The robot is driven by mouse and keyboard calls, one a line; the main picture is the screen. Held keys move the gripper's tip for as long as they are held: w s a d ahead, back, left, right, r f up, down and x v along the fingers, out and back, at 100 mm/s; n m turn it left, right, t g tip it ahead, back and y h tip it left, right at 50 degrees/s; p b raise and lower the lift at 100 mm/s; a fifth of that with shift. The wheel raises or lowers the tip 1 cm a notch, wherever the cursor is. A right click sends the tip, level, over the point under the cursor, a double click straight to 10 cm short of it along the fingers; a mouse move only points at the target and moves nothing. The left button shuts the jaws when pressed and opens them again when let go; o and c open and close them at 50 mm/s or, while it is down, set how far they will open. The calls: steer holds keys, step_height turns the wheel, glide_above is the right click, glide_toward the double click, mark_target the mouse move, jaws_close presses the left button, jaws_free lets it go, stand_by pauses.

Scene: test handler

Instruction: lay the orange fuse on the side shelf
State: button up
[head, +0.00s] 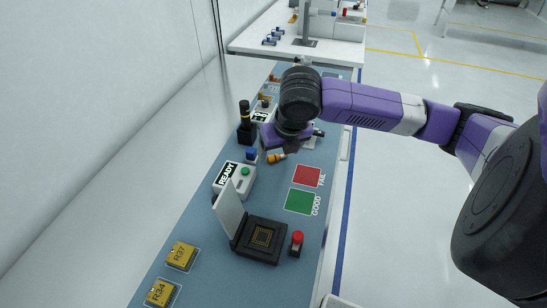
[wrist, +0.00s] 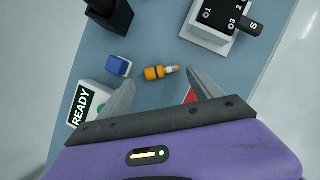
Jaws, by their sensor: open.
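The orange fuse (head: 276,158) lies on the blue-grey bench mat, beyond the red FAIL square. In the wrist view the orange fuse (wrist: 154,73) has a pale end pointing right and lies just ahead of the fingertips, roughly between their lines. My gripper (head: 279,147) is above the bench close to the fuse, partly covered by my wrist. In the wrist view my gripper (wrist: 160,84) is open with nothing between its fingers. I cannot clearly make out the side shelf; a pale corner (head: 340,302) shows at the bottom edge.
A blue block (wrist: 118,66) lies left of the fuse, near the READY box (head: 234,180). A black numbered device (wrist: 222,20) stands beyond it. A black post (head: 246,122), an open-lidded socket (head: 262,239) and a red button (head: 297,240) stand on the bench. The coloured squares are bare.

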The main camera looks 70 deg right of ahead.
mark_target(278, 159)
steer(key=shift+x, duration=1.4)
steer(key=c, duration=1.5)
steer(key=shift+o, duration=0.2)
steer(key=shift+r, duration=0.15)
step_height(278, 159, up, 20)
steer(key=shift+p, duration=0.4)
